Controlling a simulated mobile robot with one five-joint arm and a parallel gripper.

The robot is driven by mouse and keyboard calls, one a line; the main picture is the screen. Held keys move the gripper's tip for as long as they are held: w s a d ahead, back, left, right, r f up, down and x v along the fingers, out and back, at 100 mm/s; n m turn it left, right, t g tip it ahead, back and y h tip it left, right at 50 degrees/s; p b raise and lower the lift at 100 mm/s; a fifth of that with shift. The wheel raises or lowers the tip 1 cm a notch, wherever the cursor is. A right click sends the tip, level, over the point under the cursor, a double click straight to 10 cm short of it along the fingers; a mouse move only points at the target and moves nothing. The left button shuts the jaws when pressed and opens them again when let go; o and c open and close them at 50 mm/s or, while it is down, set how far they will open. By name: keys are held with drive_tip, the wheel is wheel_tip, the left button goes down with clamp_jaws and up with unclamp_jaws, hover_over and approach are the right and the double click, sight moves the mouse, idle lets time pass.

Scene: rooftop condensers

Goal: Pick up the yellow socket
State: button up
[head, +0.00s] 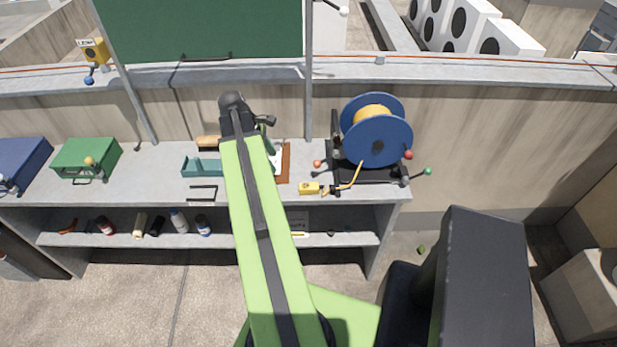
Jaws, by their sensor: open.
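The yellow socket (309,188) lies near the front edge of the grey bench top, left of the blue cable reel (377,146). It is a small yellow block with a dark spot on its face. An orange cable runs down from the reel to its right side. My green arm reaches up across the middle of the view, left of the socket. My gripper (269,133) is open beside the far end of the arm, apart from the socket and up-left of it. The arm partly hides it, and its fingers are hard to make out.
The bench (150,183) also holds a green case (86,155), a blue case (22,163), a teal tray (200,167) and a brown clipboard (285,165). The reel's dark stand rises right of the socket. Several bottles and tools lie on the lower shelf (265,239).

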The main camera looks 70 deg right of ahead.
approach(308, 186)
drive_tip(key=f+b, duration=0.1)
drive_tip(key=b, duration=0.2)
drive_tip(key=f+b, duration=0.1)
drive_tip(key=b, duration=0.3)
drive_tip(key=d+f+b, duration=0.1)
drive_tip(key=b, duration=0.3)
drive_tip(key=shift+s+n, duration=0.3)
drive_tip(key=shift+s, duration=0.1)
drive_tip(key=shift+s+d+f, duration=0.1)
drive_tip(key=shift+s+f, duration=0.05)
drive_tip(key=shift+f, duration=0.15)
drive_tip(key=shift+r, duration=0.1)
drive_tip(key=b+x, duration=0.5)
drive_tip(key=shift+g, duration=0.3)
clamp_jaws()
